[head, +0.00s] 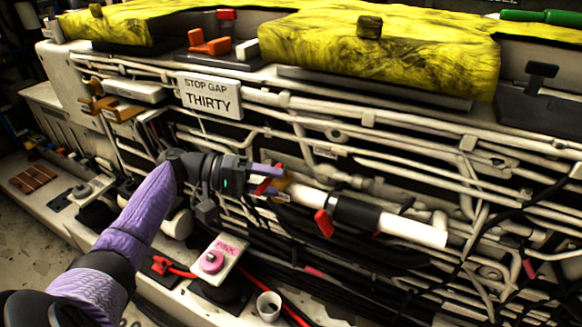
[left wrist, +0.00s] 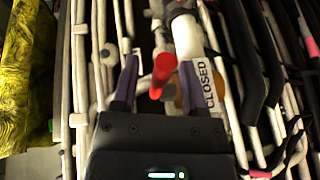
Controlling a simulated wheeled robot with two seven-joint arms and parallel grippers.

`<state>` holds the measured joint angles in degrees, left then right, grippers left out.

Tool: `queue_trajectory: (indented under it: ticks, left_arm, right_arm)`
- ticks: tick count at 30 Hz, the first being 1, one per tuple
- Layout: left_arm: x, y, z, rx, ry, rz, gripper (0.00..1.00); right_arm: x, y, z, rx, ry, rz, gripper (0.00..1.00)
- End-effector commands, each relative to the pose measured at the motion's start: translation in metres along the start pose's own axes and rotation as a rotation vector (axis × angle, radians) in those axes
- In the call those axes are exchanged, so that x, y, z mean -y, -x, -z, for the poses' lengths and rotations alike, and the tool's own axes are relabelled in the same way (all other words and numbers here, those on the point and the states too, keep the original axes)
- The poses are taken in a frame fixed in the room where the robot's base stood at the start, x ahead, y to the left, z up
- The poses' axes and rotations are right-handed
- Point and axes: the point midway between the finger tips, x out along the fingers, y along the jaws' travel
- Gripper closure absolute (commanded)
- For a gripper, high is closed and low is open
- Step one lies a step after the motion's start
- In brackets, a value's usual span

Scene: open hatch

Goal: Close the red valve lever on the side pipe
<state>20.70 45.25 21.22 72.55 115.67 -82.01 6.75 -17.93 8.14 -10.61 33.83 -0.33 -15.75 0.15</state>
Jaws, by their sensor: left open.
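The red valve lever (left wrist: 163,70) shows in the left wrist view between the two fingers of my left gripper (left wrist: 157,82), with gaps at its sides. It points toward the camera. A white pipe (left wrist: 187,38) with a "CLOSED" label (left wrist: 208,86) runs beside it, and a gold-coloured part shows behind the right finger. In the head view my left gripper (head: 269,181) is open at the left end of the side pipe (head: 305,196). A small part of the red lever (head: 262,187) shows between its purple fingers; the rest is hidden. Whether the fingers touch it, I cannot tell.
A second red handle (head: 323,223) hangs by the black section of the pipe. Many white pipes and dark cables surround the gripper. Yellow-covered pads (head: 400,50) lie above.

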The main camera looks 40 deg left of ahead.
Motion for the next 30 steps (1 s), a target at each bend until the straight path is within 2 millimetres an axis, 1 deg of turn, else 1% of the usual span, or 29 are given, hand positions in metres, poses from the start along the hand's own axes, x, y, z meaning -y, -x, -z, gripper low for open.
queue_trajectory:
  ticks: [5, 7, 20, 27, 30]
  left_arm:
    - [0.000, 0.001, 0.000, 0.000, 0.000, 0.000, 0.44]
    - [0.000, 0.007, 0.000, 0.000, 0.001, 0.000, 0.44]
    - [0.000, 0.055, 0.000, -0.002, 0.001, 0.001, 0.44]
    - [0.001, 0.082, 0.000, -0.001, 0.002, 0.001, 0.44]
    - [0.001, 0.088, 0.000, 0.000, 0.000, 0.001, 0.44]
  right_arm:
    - [-0.003, 0.000, 0.001, -0.001, 0.001, -0.005, 0.41]
    - [-0.004, 0.001, 0.001, -0.002, 0.002, -0.007, 0.41]
    - [-0.005, 0.002, 0.001, -0.002, 0.002, -0.009, 0.41]
    - [-0.001, -0.001, 0.001, -0.001, 0.000, -0.001, 0.41]
    - [0.002, -0.002, 0.001, -0.001, -0.001, 0.003, 0.41]
